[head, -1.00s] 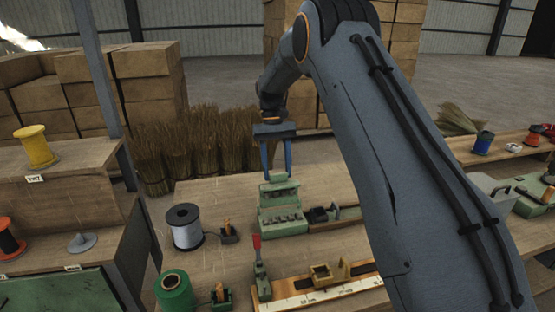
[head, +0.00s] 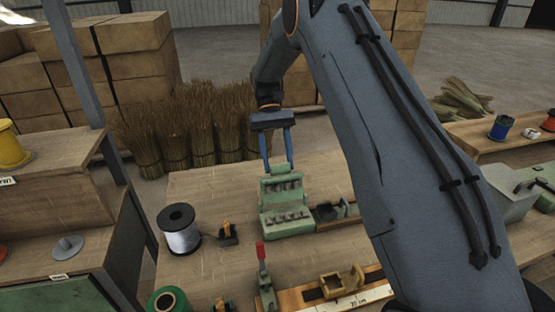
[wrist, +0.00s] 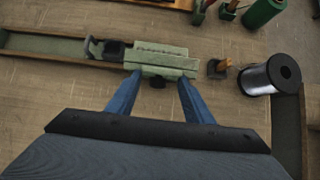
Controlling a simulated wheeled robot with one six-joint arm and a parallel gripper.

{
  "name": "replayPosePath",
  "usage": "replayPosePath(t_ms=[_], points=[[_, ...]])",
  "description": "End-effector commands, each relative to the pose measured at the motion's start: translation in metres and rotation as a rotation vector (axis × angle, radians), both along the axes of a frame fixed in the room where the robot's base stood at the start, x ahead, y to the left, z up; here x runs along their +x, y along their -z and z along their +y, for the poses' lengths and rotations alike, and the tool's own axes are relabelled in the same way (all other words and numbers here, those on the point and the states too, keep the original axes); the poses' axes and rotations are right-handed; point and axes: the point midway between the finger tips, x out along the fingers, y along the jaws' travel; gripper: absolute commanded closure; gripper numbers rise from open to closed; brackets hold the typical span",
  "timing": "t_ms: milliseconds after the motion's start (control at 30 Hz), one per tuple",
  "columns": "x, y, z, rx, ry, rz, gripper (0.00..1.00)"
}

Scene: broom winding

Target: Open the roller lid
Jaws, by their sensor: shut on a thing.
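The green roller unit (head: 288,222) sits on the wooden bench, with a row of small rollers in its base. Its green roller lid (head: 282,187) stands raised at the back, its inner face with rollers showing towards the head camera. My gripper (head: 276,168) has its two blue fingers at the lid's upper edge, shut on it. In the wrist view the fingertips (wrist: 158,76) are at either side of the lid (wrist: 160,62), and a dark knob (wrist: 158,82) shows between them. The exact finger contact is too small to see.
A spool of pale wire (head: 180,230) and a small clip stand left of the unit. A red-handled lever (head: 262,262) and a ruler rail (head: 345,295) lie in front. Broom bundles (head: 175,140) stand behind the bench. My arm covers the right side.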

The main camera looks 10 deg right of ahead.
Motion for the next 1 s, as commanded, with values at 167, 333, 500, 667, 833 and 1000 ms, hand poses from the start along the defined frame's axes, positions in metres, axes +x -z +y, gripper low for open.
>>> replayPosePath(t_ms=[167,333,500,667,833,1000], points=[[-0.004,0.006,0.0,0.0,0.0,0.012,0.42],[-0.003,0.005,0.0,-0.001,-0.001,0.009,0.34],[-0.002,0.003,0.0,-0.001,-0.002,0.007,0.34],[-0.002,0.002,0.001,-0.001,-0.002,0.005,0.34],[0.003,-0.002,0.002,0.0,-0.003,0.002,0.34],[0.018,-0.019,0.002,0.0,-0.003,0.0,0.34]])
